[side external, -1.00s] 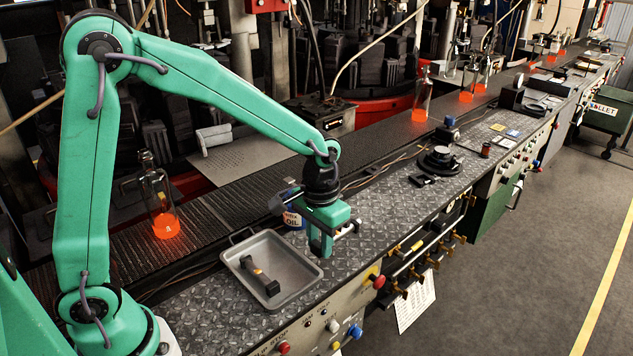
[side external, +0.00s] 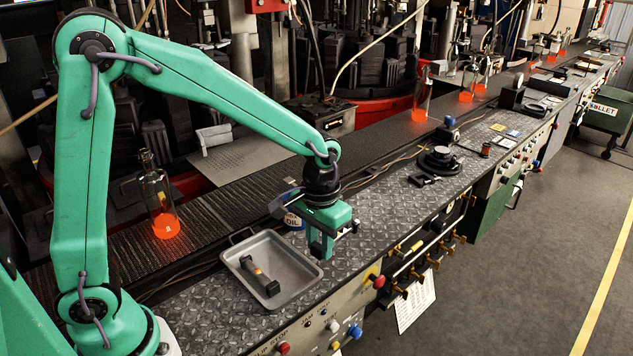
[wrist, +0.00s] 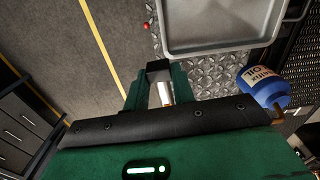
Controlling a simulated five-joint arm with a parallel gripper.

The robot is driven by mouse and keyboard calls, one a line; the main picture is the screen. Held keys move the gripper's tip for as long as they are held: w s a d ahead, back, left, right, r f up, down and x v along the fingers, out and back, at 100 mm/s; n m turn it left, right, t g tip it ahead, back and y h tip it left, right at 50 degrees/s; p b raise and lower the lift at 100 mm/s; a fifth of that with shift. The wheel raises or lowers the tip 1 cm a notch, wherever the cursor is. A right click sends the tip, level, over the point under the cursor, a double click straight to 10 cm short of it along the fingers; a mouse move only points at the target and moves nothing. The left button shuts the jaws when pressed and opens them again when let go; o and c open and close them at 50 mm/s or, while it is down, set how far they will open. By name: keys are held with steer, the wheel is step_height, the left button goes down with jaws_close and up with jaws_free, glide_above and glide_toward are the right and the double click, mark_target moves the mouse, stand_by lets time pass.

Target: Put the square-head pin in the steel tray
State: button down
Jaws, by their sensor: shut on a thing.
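The steel tray (side external: 292,258) lies on the bench below and left of my gripper in the side view. It also shows at the top of the wrist view (wrist: 215,25). My gripper (side external: 322,252) is just beyond the tray's right edge, pointing down. In the wrist view my gripper (wrist: 158,90) is shut on the square-head pin (wrist: 166,93), whose shiny metal shank shows between the fingers. A dark block beyond the shank may be its head; I cannot tell. The fingers hide much of the pin.
A blue and white oil can (side external: 292,221) stands behind my gripper, and close by in the wrist view (wrist: 262,88). Glowing bottles (side external: 160,205) stand along the back.

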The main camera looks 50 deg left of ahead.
steer(key=s+d+n, duration=0.3)
steer(key=s+n, duration=0.5)
steer(key=n, duration=0.9)
steer(key=shift+s+d+r, duration=0.15)
steer(key=shift+r, duration=0.2)
glide_above(295, 277)
step_height(295, 277, down, 7)
stand_by(0.4)
steer(key=shift+f, duration=2)
steer(key=shift+f, duration=0.15)
